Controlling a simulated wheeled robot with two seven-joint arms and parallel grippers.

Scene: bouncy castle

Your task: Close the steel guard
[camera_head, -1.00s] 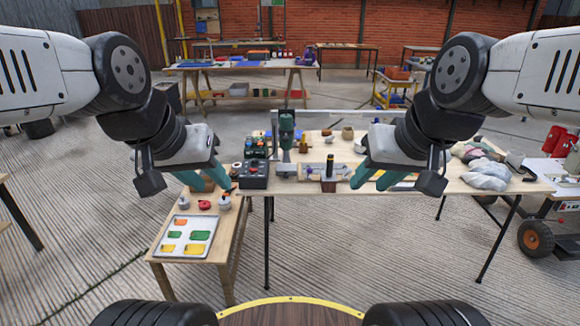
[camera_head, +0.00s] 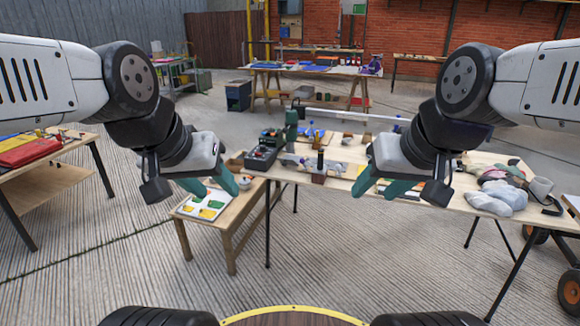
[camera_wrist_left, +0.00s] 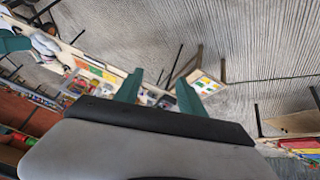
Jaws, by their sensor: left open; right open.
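A steel guard cannot be picked out for sure. A green upright machine (camera_head: 291,130) stands at the left part of the wooden worktable (camera_head: 440,180), with small grey metal parts (camera_head: 292,160) at its foot. A dark control box (camera_head: 261,158) is to its left. My left gripper (camera_head: 213,190) is open and empty, and in the picture it overlaps the low side table. It also shows open in the left wrist view (camera_wrist_left: 158,80). My right gripper (camera_head: 375,193) is open and empty in front of the worktable's middle. Neither gripper visibly touches anything.
A low wooden table with a white tray (camera_head: 186,208) of coloured pieces stands at the worktable's left. Grey cloth bundles (camera_head: 497,197) lie on the worktable's right. The ribbed floor in front is clear.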

